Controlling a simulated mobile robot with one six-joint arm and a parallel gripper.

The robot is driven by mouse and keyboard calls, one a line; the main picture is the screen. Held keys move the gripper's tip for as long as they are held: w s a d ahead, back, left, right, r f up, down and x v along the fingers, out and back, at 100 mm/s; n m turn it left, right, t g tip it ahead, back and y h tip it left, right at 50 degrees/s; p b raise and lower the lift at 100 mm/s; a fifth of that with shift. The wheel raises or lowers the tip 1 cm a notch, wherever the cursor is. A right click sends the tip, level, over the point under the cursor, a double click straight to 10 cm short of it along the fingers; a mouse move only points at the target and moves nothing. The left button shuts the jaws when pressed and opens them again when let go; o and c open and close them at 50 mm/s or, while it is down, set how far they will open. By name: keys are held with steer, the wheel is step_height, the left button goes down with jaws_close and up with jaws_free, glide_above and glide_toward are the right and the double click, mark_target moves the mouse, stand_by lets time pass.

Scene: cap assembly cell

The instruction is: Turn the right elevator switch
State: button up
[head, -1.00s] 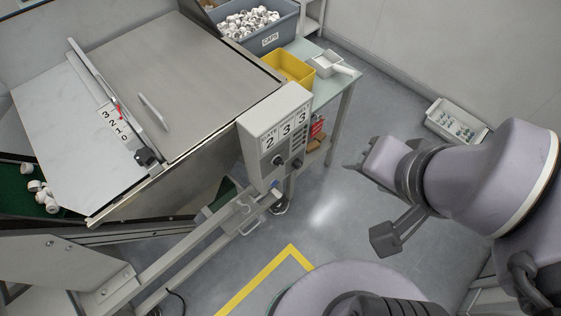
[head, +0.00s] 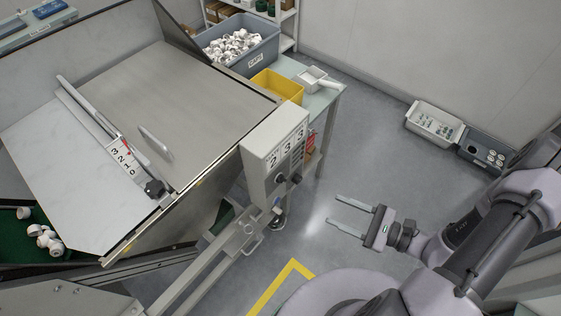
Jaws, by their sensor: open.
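A grey control box (head: 268,160) stands on a post left of centre, with number labels on its face. Two dark knobs sit low on that face, a left knob (head: 280,178) and a right knob (head: 296,178). Their labels are too small to read, so I cannot tell which one is the elevator switch. My gripper (head: 334,210) is open and empty, with its two long fingers pointing left toward the box. It is apart from the box, to the right of and below the knobs in the picture.
A metal hopper with a hinged lid (head: 150,80) fills the left. Behind the box, a grey bin of caps (head: 240,58), a yellow bin (head: 277,88) and a scoop (head: 313,77) stand on a table (head: 325,97). Trays (head: 433,122) lie by the wall. Floor between gripper and box is clear.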

mark_target(281, 179)
steer(key=w+a+f+m+t+h+b, duration=0.1)
steer(key=w+a+f+m+t+b, duration=0.2)
steer(key=w+a, duration=0.7)
steer(key=a, duration=0.4)
steer(key=shift+f+b, duration=0.4)
jaws_close()
